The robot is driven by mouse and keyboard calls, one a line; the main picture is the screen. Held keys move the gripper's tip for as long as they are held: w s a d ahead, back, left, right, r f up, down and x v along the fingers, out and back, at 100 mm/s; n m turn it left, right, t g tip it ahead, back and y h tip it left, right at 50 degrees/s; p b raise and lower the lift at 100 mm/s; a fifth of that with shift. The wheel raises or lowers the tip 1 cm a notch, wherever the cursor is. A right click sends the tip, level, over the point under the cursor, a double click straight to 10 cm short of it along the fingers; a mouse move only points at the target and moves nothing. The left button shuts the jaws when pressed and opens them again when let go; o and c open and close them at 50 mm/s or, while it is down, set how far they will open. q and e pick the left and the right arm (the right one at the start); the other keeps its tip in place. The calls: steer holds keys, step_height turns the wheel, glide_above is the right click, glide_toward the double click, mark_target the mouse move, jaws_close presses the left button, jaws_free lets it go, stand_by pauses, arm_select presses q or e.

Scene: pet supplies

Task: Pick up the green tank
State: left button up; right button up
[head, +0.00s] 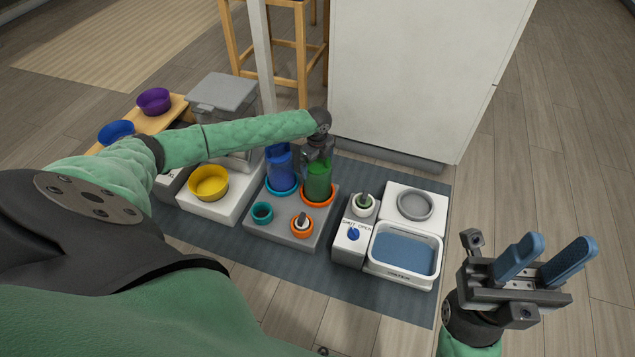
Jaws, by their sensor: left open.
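The green tank (318,183) is a translucent green cylinder standing upright in an orange ring holder on a grey base (265,231). My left gripper (317,156) is directly above it, pointing down around its top. The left gripper is open; its fingers are small and partly hidden, so I cannot tell whether they touch the tank. A blue tank (280,168) stands just left of the green one in a teal ring, partly covered by my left arm. My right gripper (545,262) is at the lower right, away from the tanks, with its blue fingers apart and empty.
The grey base also has a teal cup (262,213) and an orange ring fitting (302,224). A yellow bowl (209,183) sits to the left. A valve box (354,234) and a blue-bottomed tray (404,254) stand right. A white cabinet (415,75) rises behind.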

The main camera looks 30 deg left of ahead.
arm_select(q)
steer(key=c, duration=1.6)
steer(key=shift+w, duration=0.1)
steer(key=shift+c, duration=0.7)
steer(key=shift+r, duration=0.1)
